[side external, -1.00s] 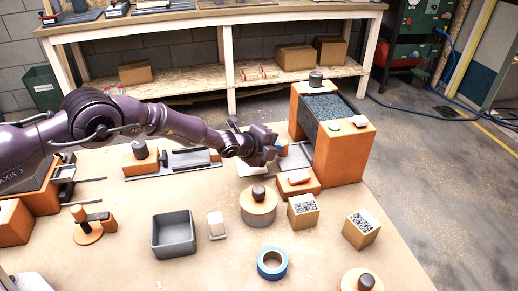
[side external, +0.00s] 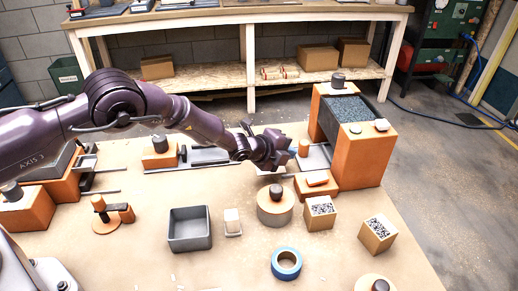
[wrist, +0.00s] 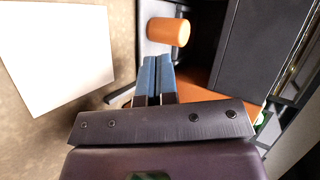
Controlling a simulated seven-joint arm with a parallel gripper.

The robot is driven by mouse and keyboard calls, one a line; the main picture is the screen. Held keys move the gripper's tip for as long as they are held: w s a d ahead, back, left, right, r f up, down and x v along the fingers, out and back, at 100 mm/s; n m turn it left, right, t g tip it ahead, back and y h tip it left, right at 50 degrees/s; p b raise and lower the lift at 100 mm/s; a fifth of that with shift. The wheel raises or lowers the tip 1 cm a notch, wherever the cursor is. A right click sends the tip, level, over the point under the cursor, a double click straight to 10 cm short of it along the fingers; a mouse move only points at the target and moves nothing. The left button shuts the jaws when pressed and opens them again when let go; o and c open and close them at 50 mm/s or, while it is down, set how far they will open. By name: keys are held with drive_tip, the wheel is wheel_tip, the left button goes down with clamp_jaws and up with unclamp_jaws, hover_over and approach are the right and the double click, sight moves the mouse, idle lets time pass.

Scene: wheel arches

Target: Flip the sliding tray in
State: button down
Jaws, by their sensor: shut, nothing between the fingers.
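The sliding tray is a light grey plate (side external: 316,160) with an upright orange knob (side external: 303,147), low at the left side of an orange housing (side external: 362,155). It sticks out of the housing. In the wrist view the tray (wrist: 151,47) and its orange knob (wrist: 167,31) lie just beyond my fingertips. My gripper (side external: 291,150) is low beside the knob, on its left. In the wrist view its blue fingers (wrist: 157,60) are together and empty, apart from the knob in the picture. Whether they touch the tray cannot be told.
A dark bin (side external: 345,112) sits in the housing's top. An orange block (side external: 316,186), a round knobbed canister (side external: 275,208) and coded boxes (side external: 320,213) stand in front. A white square (wrist: 55,52) lies left of my fingers. Bare table lies around the blue tape (side external: 286,262).

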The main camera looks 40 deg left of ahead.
drive_tip(key=v, duration=1.1)
drive_tip(key=s+a+f+n+g+y, duration=0.1)
drive_tip(key=s+f+n, duration=0.1)
drive_tip(key=s+a+f+n+g+y, duration=0.1)
drive_tip(key=a+f+n+g, duration=0.1)
drive_tip(key=shift+s, duration=0.4)
drive_tip(key=s+n, duration=0.1)
drive_tip(key=s+a+r+n+g+y, duration=0.1)
drive_tip(key=s+a+r+n, duration=0.1)
drive_tip(key=n, duration=0.1)
drive_tip(key=shift+s+r+g+y, duration=0.15)
drive_tip(key=shift+g+y, duration=0.25)
drive_tip(key=s+a+r+n, duration=0.2)
drive_tip(key=s+r+n, duration=0.2)
drive_tip(key=s+r, duration=0.5)
drive_tip(key=s+a+r+n, duration=0.3)
drive_tip(key=s+r+n, duration=0.2)
drive_tip(key=s+r, duration=0.4)
drive_tip(key=s+a+r+n+g, duration=0.1)
drive_tip(key=s+a+r+n, duration=0.2)
drive_tip(key=s+r, duration=0.7)
drive_tip(key=shift+n, duration=0.8)
drive_tip(key=shift+s, duration=0.15)
